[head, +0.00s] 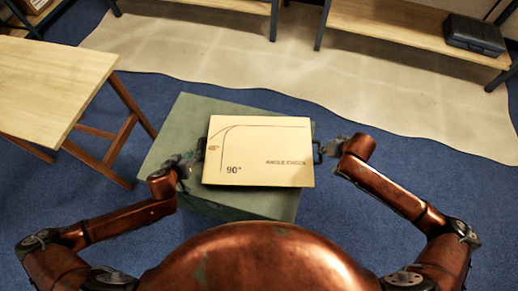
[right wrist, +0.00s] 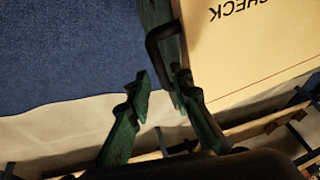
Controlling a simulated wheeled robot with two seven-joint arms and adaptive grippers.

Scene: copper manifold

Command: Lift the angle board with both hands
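The angle board (head: 260,142) is a flat cream panel with a drawn curve, "90°" and "ANGLE CHECK" on it. It lies on a green block (head: 180,118). A dark handle (head: 318,153) sticks out from its right edge. My left gripper (head: 190,163) is at the board's left edge, by the handle there; whether its fingers are apart is too small to tell. My right gripper (head: 329,148) is beside the right handle. In the right wrist view, my right gripper (right wrist: 166,92) has its fingers apart, with the dark handle (right wrist: 156,42) close to the right-hand finger. The board (right wrist: 235,55) shows beyond.
A wooden table (head: 55,80) stands at the left. Low wooden shelves (head: 400,25) line the back, with a black case (head: 473,36) at the right. A beige sheet (head: 370,90) covers the floor behind the block. Blue carpet is free around it.

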